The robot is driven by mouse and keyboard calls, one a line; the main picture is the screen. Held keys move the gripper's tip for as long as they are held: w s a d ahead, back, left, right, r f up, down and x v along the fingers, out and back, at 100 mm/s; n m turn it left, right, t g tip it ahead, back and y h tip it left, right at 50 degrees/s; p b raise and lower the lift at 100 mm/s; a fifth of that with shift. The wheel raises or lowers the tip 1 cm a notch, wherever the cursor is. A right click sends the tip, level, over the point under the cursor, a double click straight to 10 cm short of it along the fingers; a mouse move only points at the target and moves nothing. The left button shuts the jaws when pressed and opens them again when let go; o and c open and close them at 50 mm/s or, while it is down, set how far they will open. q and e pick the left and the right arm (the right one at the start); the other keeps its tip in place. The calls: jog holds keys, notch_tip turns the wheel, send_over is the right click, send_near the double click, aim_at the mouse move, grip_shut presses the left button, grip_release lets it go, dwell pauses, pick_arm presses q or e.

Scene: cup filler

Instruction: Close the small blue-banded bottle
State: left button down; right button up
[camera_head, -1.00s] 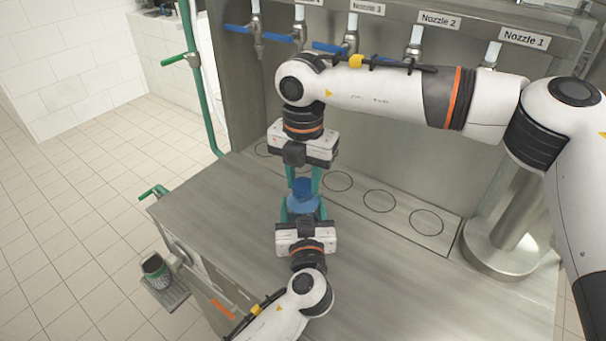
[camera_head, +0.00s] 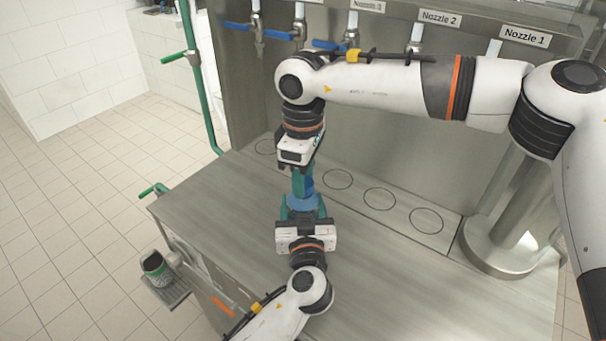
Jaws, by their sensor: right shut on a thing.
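The small blue-banded bottle (camera_head: 303,203) is upright between my two grippers above the counter, and only its blue upper part shows. My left gripper (camera_head: 303,212), below it in the picture, has its teal fingers on both sides of the bottle and appears shut on it. My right gripper (camera_head: 303,184) points down from above, its teal fingers shut on the blue cap (camera_head: 309,183) at the bottle's top. The fingers hide most of the cap, and I cannot tell how tightly it sits.
The grey counter (camera_head: 400,285) is clear around the grippers. A plate with several ringed circles (camera_head: 379,199) runs along the back, under labelled nozzles (camera_head: 415,40) with blue levers.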

jog(key=o, duration=0.9)
jog(key=shift+r, duration=2.3)
